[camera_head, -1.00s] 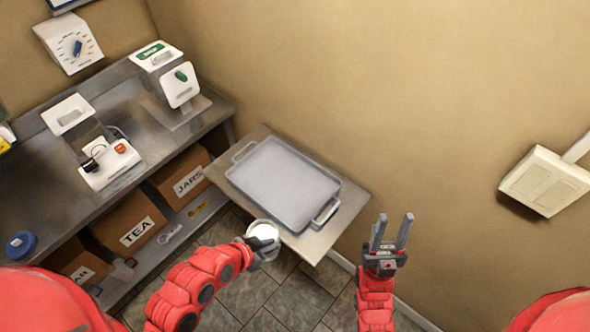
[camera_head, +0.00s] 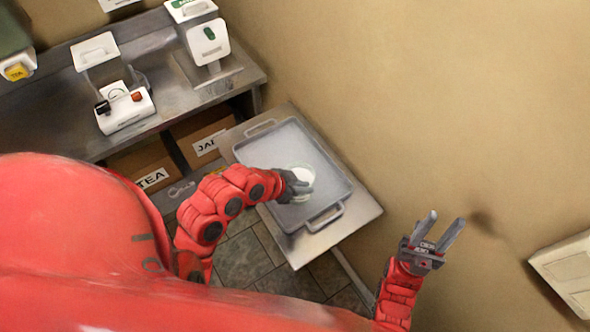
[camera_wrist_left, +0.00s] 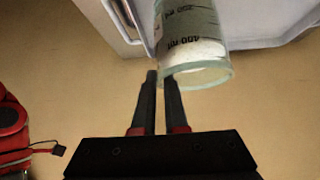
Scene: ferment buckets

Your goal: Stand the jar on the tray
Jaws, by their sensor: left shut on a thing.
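The jar (camera_head: 302,176) is clear glass with white content, seen from above over the inside of the grey tray (camera_head: 270,150). In the left wrist view the jar (camera_wrist_left: 195,45) shows printed volume marks, with the tray's pale surface and rim (camera_wrist_left: 268,40) beyond it. My left gripper (camera_head: 292,187) is shut on the jar at its side near the rim; its fingers (camera_wrist_left: 161,78) are close together there. I cannot tell whether the jar's base touches the tray. My right gripper (camera_head: 440,231) is open and empty, to the right of the tray.
The tray lies on a small metal table (camera_head: 352,222) against the wall. To the left, a metal counter (camera_head: 60,110) carries white devices (camera_head: 125,110), with labelled boxes (camera_head: 147,168) below. The tray around the jar is clear.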

